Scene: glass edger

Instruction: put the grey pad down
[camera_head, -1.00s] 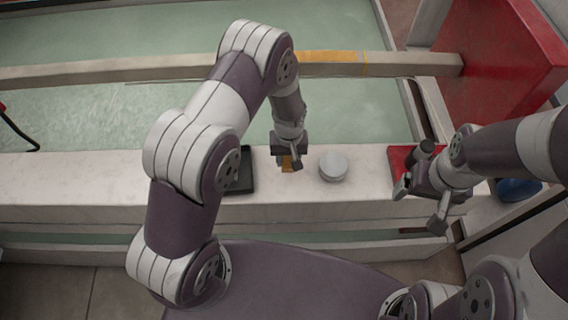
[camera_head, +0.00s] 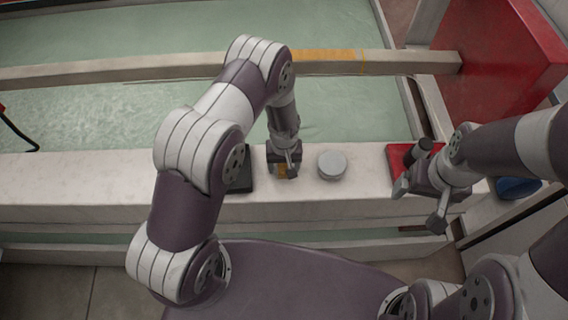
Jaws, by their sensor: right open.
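A round light grey piece (camera_head: 332,165), the only grey pad-like thing I can make out, lies flat on the pale ledge (camera_head: 330,202). My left gripper (camera_head: 284,172) points down at the ledge, just left of the round piece and apart from it. A small orange-tan thing (camera_head: 281,171) shows at its fingers. I cannot tell whether the fingers are shut on it or on anything else. My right gripper (camera_head: 420,207) is open and empty at the right, over the ledge's front edge near a red piece (camera_head: 397,153).
A black flat thing (camera_head: 240,184) lies on the ledge left of my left gripper, partly behind my arm. A dark cylinder (camera_head: 424,148) stands by the red piece. A blue round thing (camera_head: 518,187) is far right. The ledge's left stretch is clear.

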